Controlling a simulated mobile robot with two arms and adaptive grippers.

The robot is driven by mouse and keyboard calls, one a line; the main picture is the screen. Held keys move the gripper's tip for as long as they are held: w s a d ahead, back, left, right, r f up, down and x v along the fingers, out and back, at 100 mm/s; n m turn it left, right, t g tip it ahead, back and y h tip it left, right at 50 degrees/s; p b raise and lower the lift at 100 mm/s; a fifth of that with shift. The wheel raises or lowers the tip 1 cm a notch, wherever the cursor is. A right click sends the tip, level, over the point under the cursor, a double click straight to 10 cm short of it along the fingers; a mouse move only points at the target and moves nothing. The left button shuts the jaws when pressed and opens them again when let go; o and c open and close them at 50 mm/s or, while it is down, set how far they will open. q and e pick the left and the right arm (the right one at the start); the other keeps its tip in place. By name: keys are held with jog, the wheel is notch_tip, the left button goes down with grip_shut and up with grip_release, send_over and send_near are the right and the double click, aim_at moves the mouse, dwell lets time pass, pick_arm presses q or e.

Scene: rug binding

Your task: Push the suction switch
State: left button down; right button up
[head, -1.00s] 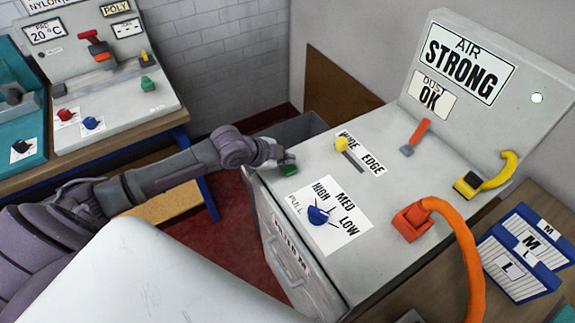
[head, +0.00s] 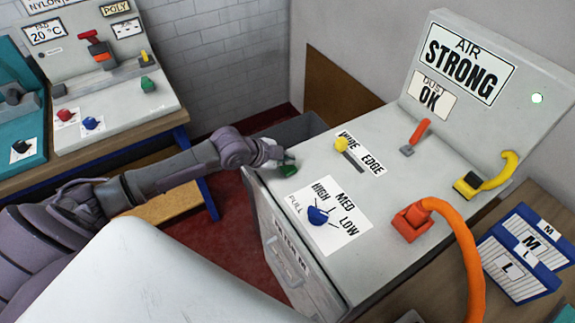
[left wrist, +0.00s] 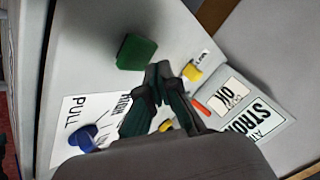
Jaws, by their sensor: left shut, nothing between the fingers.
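The green switch (head: 288,171) sits at the far left corner of the grey machine's top; I take it to be the suction switch. It also shows in the left wrist view (left wrist: 137,52) as a green block. My left gripper (head: 284,158) is shut and empty, with its fingertips close behind and above the switch. In the left wrist view the fingertips (left wrist: 160,69) are right beside the switch; I cannot tell whether they touch it. My right gripper is not in view.
The machine top (head: 280,205) carries a blue knob (head: 318,215), a yellow slider knob (head: 341,145), an orange lever (head: 420,132) and an orange hose (head: 456,225). A second machine (head: 105,105) stands on a bench at the left. Red floor lies between them.

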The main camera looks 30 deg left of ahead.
aim_at(287, 169)
pick_arm(q)
jog(key=shift+f, duration=0.3)
jog(key=shift+f, duration=0.55)
dwell(0.6)
jog(key=shift+r+p, duration=0.8)
jog(key=shift+r, duration=0.2)
notch_tip(287, 169, up, 6)
jog(key=p, duration=0.6)
